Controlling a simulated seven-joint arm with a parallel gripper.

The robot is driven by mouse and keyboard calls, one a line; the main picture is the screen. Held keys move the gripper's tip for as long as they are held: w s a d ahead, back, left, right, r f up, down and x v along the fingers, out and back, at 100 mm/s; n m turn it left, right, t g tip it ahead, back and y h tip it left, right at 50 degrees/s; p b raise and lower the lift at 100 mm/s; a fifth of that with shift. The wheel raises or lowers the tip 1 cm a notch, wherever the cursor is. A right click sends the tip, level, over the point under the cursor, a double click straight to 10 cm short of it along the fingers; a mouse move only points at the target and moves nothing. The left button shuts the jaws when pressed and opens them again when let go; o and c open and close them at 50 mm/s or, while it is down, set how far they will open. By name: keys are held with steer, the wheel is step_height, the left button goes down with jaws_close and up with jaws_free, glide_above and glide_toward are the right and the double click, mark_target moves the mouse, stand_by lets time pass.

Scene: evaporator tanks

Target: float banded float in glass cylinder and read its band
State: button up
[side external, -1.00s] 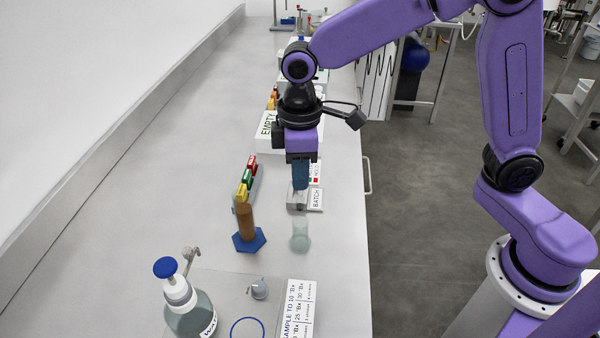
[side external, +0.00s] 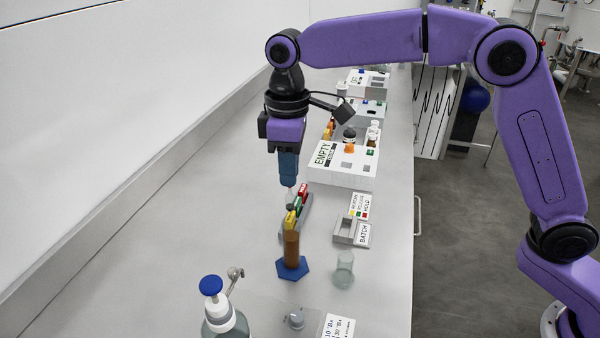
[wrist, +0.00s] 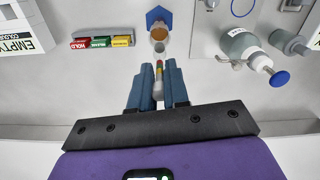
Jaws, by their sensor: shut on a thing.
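My gripper (side external: 288,183) is shut on the banded float (wrist: 157,88), which stands between the blue fingers with coloured bands showing in the wrist view. In the side view a pale part of the float (side external: 290,197) hangs below the fingertips. The glass cylinder (side external: 291,251) holds brown liquid and stands upright on a blue hexagonal base (side external: 292,269). In the wrist view its round mouth (wrist: 159,33) lies just beyond the fingertips. The float is above the bench, apart from the cylinder; the exact gap cannot be told.
A rack of red, green and yellow blocks (wrist: 102,42) stands beside the cylinder. A grey BATCH holder (side external: 347,231) and a clear beaker (side external: 344,270) are to its right. A blue-capped pump bottle (side external: 222,312) stands in front. The white EMPTY box (side external: 342,170) is behind.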

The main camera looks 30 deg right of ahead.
mark_target(290, 211)
stand_by(0.4)
steer(key=shift+f, duration=4.8)
steer(key=shift+s+d+f, duration=0.1)
steer(key=shift+f, duration=0.7)
steer(key=shift+s+d+f, duration=0.1)
steer(key=shift+f, duration=0.8)
steer(key=o, duration=0.6)
steer(key=shift+o, duration=0.6)
step_height(290, 211, up, 20)
steer(key=shift+r, duration=0.15)
steer(key=s+d+f, duration=0.4)
steer(key=s+d, duration=0.4)
steer(key=s, duration=0.1)
steer(key=s+d+f+n, duration=0.1)
steer(key=s+d+f, duration=0.4)
steer(key=s+d, duration=0.3)
steer(key=s+d+f, duration=0.4)
steer(key=s+d, duration=0.4)
steer(key=s, duration=0.4)
steer(key=shift+s+f+n, duration=0.15)
steer(key=shift+f+n, duration=0.05)
steer(key=shift+n, duration=0.2)
